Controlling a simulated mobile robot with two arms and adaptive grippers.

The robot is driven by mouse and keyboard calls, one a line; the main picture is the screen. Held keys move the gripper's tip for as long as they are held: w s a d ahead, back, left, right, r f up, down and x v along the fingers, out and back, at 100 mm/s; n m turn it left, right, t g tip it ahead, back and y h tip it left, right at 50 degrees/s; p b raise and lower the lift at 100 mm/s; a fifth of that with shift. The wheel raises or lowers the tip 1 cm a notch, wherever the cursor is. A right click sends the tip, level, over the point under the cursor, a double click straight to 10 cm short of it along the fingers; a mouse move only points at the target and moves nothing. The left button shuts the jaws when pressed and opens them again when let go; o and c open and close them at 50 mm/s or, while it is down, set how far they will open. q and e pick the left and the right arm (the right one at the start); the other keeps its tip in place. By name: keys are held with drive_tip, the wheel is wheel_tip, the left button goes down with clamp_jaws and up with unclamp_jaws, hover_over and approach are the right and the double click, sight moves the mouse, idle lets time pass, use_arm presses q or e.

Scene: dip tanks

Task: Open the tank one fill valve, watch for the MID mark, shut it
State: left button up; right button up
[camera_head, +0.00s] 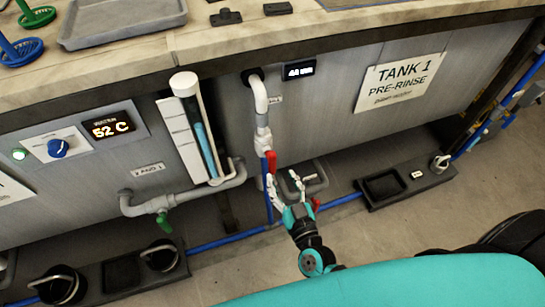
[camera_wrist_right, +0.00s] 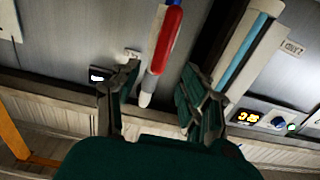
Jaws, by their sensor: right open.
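The tank one fill pipe (camera_head: 262,100) is white and comes down the grey tank front beside the TANK 1 PRE-RINSE sign (camera_head: 402,82). A red valve lever (camera_head: 271,160) hangs beside the lower pipe, roughly along it. My right gripper (camera_head: 286,185) is open just below the lever. In the wrist view, the red lever (camera_wrist_right: 167,40) shows above the gap between its open fingers (camera_wrist_right: 160,88), and I cannot tell if they touch it. The sight gauge (camera_head: 207,140) has a blue column. Its MID mark is too small to read. My left gripper is not in view.
A grey drain pipe (camera_head: 185,202) with a green handle (camera_head: 163,222) runs under the gauge. Dark floor trays (camera_head: 405,185) and a blue hose (camera_head: 232,239) lie along the tank base. A panel reads 52 C (camera_head: 109,126). Open floor shows at right.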

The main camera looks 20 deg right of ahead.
sight(274, 162)
drive_tip(key=w, duration=0.8)
drive_tip(key=shift+a, duration=0.15)
drive_tip(key=shift+c, duration=0.2)
clamp_jaws()
